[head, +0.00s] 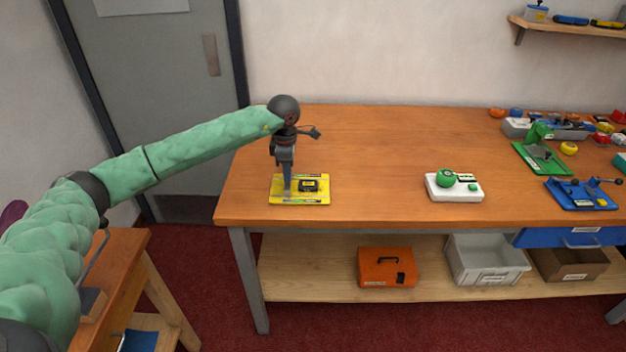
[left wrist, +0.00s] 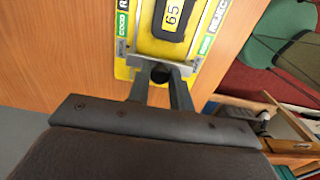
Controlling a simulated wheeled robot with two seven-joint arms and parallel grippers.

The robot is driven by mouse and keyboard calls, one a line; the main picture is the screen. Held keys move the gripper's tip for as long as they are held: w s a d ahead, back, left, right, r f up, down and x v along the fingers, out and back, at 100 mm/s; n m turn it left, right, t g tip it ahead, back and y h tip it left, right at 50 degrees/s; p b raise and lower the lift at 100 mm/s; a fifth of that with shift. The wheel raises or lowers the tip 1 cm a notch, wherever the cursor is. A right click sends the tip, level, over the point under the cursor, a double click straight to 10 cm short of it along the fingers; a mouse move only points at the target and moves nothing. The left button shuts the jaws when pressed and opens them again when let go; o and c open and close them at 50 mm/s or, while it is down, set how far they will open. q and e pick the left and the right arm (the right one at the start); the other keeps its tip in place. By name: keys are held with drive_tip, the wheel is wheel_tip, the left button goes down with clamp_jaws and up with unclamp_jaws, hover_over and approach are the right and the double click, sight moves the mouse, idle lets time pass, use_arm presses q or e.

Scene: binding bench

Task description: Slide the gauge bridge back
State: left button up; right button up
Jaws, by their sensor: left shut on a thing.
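The yellow gauge plate (head: 322,197) lies on the bench near its front left. It carries a black block (head: 308,185), which reads "65" in the left wrist view (left wrist: 173,18). Strips marked GOOD and REJECT run along the plate's sides. The grey gauge bridge (left wrist: 185,68) crosses the plate at its near end in the left wrist view. My left gripper (head: 287,190) points down at the plate's left part. Its fingers (left wrist: 160,80) are shut on the bridge's black knob. The fingers partly hide the knob and bridge. My right gripper is not in view.
A white box with a green knob (head: 470,192) stands to the right, with a green fixture (head: 545,160) and a blue fixture (head: 585,195) beyond. The bench (head: 380,160) between is clear. An orange case (head: 387,270) and grey bin (head: 488,262) sit on the lower shelf.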

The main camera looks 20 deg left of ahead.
use_arm(q)
drive_tip(key=o, duration=0.4)
drive_tip(key=shift+r, duration=0.15)
wheel_tip(320, 180, up, 10)
drive_tip(key=p, duration=0.1)
idle(0.9)
